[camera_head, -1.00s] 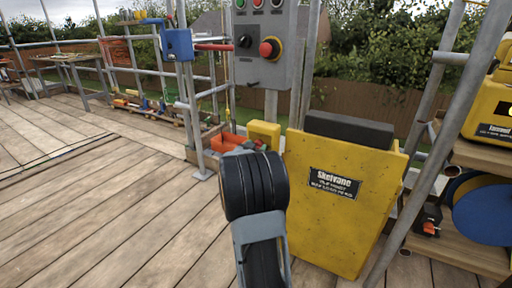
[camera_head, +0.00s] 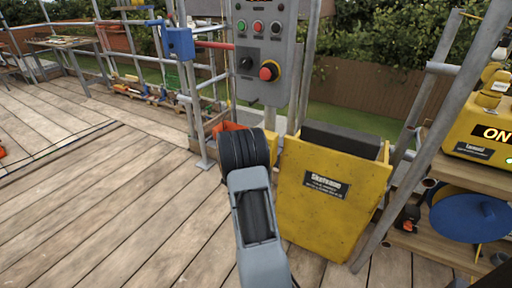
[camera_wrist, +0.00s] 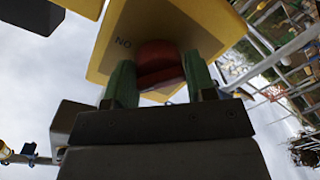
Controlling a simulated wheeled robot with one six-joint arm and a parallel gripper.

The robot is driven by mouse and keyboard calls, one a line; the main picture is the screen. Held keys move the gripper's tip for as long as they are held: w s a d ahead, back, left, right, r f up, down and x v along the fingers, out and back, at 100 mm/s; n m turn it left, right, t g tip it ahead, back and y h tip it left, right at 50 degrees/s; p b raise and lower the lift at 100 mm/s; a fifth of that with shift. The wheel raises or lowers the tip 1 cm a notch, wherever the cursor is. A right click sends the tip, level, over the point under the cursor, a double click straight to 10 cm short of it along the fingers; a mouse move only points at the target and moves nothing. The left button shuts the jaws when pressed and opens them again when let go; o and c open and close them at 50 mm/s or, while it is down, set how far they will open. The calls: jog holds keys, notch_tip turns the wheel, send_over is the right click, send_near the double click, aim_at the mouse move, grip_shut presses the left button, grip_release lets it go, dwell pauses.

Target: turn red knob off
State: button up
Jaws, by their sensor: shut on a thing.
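In the wrist view, my gripper (camera_wrist: 155,88) has its green fingers on both sides of a red knob (camera_wrist: 158,56), shut on it. The fingers hide the knob's sides.
A grey control box (camera_head: 268,45) with a red button (camera_head: 269,70) stands ahead. A yellow "Sketvane" hopper (camera_head: 328,205) is right of my arm. A yellow machine (camera_head: 480,122) showing "ON" sits on a shelf at right. Scaffold poles stand between them.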

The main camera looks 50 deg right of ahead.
jog(key=n+p, duration=0.3)
jog(key=shift+s+r+g, duration=0.1)
jog(key=shift+r+g, duration=0.15)
jog(key=shift+g, duration=0.05)
jog(key=shift+n+p, duration=1.65)
jog(key=shift+n, duration=0.15)
jog(key=shift+d, duration=0.1)
jog(key=o, duration=0.9)
jog(key=shift+f, duration=0.1)
jog(key=shift+a, duration=0.35)
jog(key=p+v, duration=0.1)
jog(key=v, duration=1.2)
jog(key=shift+a+f, duration=0.1)
jog(key=shift+a, duration=0.05)
